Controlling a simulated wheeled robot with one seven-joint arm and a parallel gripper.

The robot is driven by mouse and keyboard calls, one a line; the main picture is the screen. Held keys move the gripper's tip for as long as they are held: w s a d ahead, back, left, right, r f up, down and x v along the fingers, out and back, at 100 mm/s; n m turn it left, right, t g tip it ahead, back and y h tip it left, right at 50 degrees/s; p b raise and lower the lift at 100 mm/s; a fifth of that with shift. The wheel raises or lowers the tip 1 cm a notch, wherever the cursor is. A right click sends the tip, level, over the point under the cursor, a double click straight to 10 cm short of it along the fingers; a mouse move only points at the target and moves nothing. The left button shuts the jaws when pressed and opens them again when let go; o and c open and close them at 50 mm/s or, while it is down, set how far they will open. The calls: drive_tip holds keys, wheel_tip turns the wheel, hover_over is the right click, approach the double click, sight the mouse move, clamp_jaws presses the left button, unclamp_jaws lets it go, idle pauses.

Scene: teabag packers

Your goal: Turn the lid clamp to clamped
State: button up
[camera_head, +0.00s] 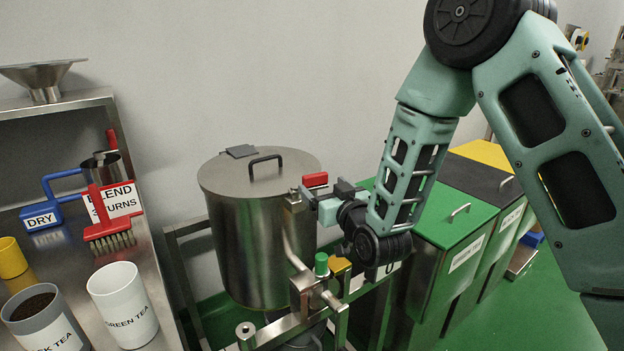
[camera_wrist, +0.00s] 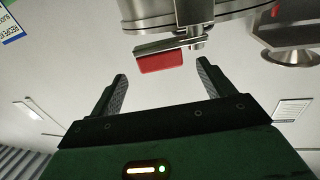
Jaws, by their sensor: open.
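The lid clamp is a metal lever with a red grip (camera_head: 315,180) at the right front rim of the steel drum (camera_head: 250,240). Its red end (camera_wrist: 160,62) also shows in the wrist view, lying nearly level and slightly tilted under the drum's rim. The drum's round lid (camera_head: 235,180) has a black handle and sits on top. My gripper (camera_head: 314,202) is beside the clamp, just below the red grip in the head view. In the wrist view my gripper (camera_wrist: 162,78) is open and empty, its fingers on either side of the red grip and short of it.
A valve with a green knob (camera_head: 321,264) and bent pipe stands below my gripper. Green, black and yellow bins (camera_head: 455,240) stand close at the right. A shelf with cups, a brush and a blue scoop (camera_head: 45,215) is at the left.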

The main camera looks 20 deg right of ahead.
sight(317, 180)
drive_tip(key=w, duration=0.5)
drive_tip(key=w+a+p, duration=0.1)
drive_tip(key=w, duration=0.1)
drive_tip(key=shift+w, duration=0.2)
drive_tip(key=c, duration=1.4)
